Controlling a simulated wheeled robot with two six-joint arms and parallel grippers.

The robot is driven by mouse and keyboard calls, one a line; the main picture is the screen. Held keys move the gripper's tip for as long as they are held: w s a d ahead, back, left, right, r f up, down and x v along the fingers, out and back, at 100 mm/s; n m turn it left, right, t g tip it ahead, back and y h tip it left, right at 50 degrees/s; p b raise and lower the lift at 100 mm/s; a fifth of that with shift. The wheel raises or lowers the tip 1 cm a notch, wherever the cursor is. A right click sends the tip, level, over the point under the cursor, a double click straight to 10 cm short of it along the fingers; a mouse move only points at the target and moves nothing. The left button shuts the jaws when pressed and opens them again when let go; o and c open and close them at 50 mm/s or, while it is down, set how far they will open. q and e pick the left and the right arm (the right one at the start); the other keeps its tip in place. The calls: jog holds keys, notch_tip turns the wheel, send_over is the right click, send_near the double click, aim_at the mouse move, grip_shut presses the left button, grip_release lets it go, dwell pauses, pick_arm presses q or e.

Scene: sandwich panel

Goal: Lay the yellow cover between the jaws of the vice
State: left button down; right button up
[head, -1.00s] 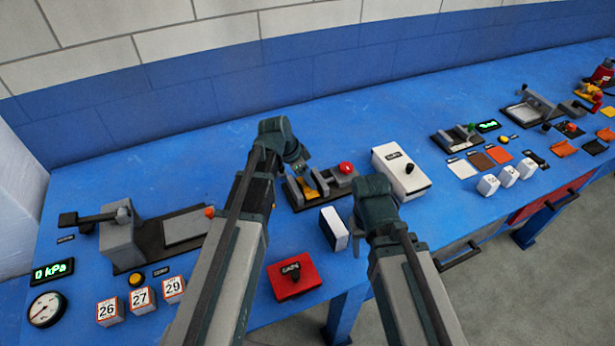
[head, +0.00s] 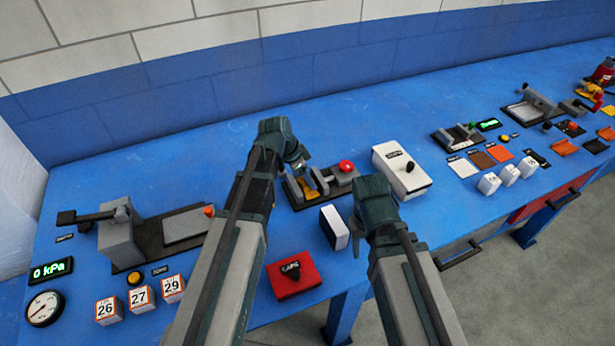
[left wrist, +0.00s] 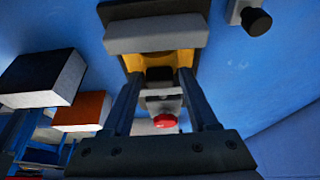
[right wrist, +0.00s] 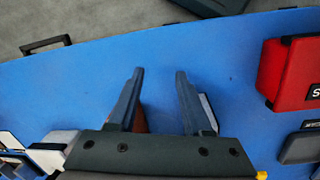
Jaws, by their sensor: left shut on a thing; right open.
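The yellow cover (head: 308,188) is at the left part of the vice (head: 345,184), close to a grey jaw, in the head view. My left gripper (head: 301,178) is shut on it from above. The left wrist view shows the yellow cover (left wrist: 186,60) at the tips of my left gripper (left wrist: 158,75), partly hidden behind a grey block (left wrist: 155,36). Whether the cover rests on the vice bed cannot be told. My right gripper (right wrist: 160,75) is open and empty over the table's front side; the head view shows its arm right of the vice.
A red button (head: 346,167) is on the vice's far side. A white block (head: 334,227) and a red box (head: 293,276) stand in front. A lever press (head: 120,235) is at left.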

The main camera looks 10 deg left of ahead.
pick_arm(q)
jog(key=shift+f, duration=0.1)
pick_arm(e)
jog(key=shift+f, duration=0.15)
pick_arm(q)
grip_release()
dwell(0.4)
notch_tip(320, 180, up, 9)
jog(key=p, duration=0.8)
jog(key=shift+f+p, duration=0.2)
jog(key=shift+p, duration=0.1)
pick_arm(e)
notch_tip(320, 180, up, 9)
jog(key=shift+f, duration=0.2)
pick_arm(q)
jog(key=s+d+f+n+g+y, duration=0.1)
jog(key=s+d+n+y, duration=0.1)
jog(key=s, duration=0.8)
jog(key=s+d+n+g+y, duration=0.1)
jog(key=s+d+n+y, duration=0.2)
jog(key=s, duration=0.6)
jog(key=shift+s+d+f+n+g, duration=0.4)
jog(key=shift+d+n, duration=0.45)
jog(key=shift+n, duration=0.35)
